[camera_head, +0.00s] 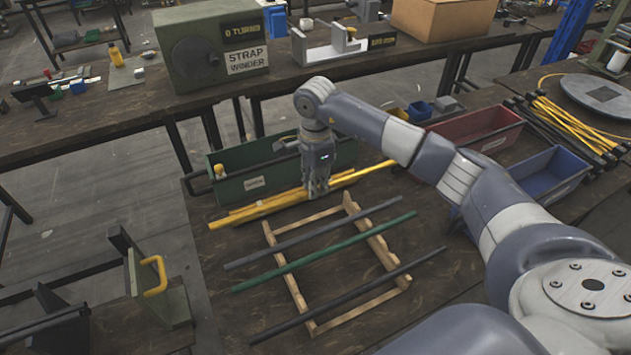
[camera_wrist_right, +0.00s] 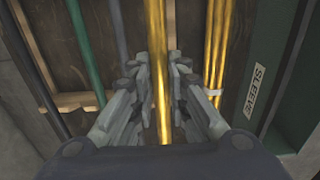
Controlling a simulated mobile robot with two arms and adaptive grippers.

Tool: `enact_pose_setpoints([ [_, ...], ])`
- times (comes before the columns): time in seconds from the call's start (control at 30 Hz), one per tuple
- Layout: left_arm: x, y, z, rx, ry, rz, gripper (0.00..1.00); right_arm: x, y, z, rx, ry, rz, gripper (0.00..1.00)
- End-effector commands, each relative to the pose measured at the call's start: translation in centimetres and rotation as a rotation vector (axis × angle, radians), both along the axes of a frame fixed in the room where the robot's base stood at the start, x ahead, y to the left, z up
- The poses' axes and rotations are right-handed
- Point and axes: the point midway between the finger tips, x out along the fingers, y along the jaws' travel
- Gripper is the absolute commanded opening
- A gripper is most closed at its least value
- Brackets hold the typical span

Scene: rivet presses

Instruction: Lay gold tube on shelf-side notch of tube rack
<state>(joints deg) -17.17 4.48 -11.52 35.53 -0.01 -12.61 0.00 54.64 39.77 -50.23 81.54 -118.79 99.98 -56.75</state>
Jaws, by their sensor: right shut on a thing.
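My right gripper (camera_head: 318,190) points down and is shut on a gold tube (camera_wrist_right: 156,30), which runs between its fingers in the right wrist view. Several other gold tubes (camera_wrist_right: 215,60) lie beside it on the green bin's side. How far the held tube is above the table is hard to tell. The wooden tube rack (camera_head: 295,290) lies nearer to me on the table. Across it lie a grey tube (camera_head: 310,233), a green tube (camera_head: 322,252) and a dark tube (camera_head: 350,295). The rack's ends beyond the grey tube, towards the gold tubes, are bare. My left gripper is not in view.
A green bin (camera_head: 250,187), labelled SLEEVE in the wrist view (camera_wrist_right: 257,90), stands close behind the gold tubes. A red bin (camera_head: 475,135) and a blue bin (camera_head: 550,175) stand to the right. Black and yellow rods (camera_head: 565,125) lie beyond them.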

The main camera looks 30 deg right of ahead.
Motion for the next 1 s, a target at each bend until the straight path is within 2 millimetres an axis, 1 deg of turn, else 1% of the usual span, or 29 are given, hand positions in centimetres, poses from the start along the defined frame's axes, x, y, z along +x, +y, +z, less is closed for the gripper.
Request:
enact_pose_setpoints([
  [0.03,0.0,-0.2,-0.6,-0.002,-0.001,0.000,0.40,0.0,0.0,-0.9,0.001,0.001,0.000,0.00],
  [0.33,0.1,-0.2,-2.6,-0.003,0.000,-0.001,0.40,0.0,0.1,-4.5,0.002,0.000,0.003,0.00],
  [0.4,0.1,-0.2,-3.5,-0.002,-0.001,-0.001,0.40,0.0,0.0,-5.5,0.001,-0.001,0.003,0.00],
  [0.6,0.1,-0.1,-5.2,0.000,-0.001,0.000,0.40,0.0,0.0,-7.5,0.000,-0.002,0.002,0.00],
  [0.77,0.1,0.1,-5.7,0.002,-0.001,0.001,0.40,0.1,0.0,-8.1,0.001,-0.002,0.001,0.00],
  [1.0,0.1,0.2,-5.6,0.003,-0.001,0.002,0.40,0.0,0.0,-8.1,0.001,-0.002,0.002,0.00],
])
